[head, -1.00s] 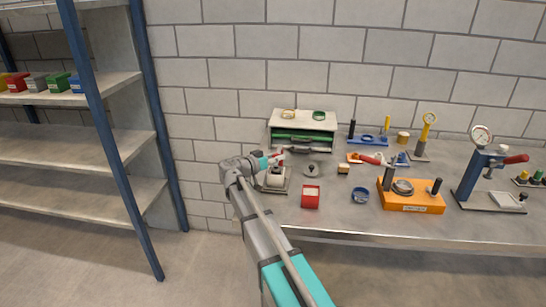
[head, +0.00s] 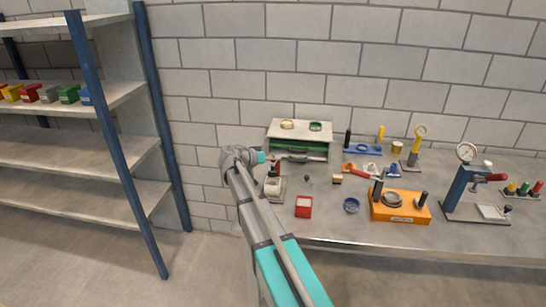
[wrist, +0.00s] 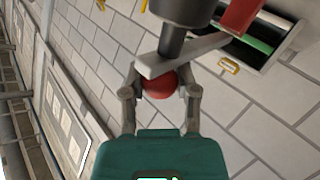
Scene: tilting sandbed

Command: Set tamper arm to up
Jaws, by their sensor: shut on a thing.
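The tamper (head: 275,188) stands at the left end of the bench in the head view, a small press with a pale base and red and dark upper parts. My gripper (head: 264,158) is at its top left; the fingers are too small to make out there. In the wrist view my gripper (wrist: 160,88) is shut on the red ball knob (wrist: 158,86) of the tamper arm. The grey tamper arm (wrist: 192,52) slants from the knob past a dark cylinder (wrist: 178,12). The arm's exact angle is hard to tell.
A green-fronted cabinet (head: 300,131) is behind. An orange fixture (head: 401,212) and a gauge press (head: 470,190) stand farther right. A blue-posted shelf (head: 110,140) is at left.

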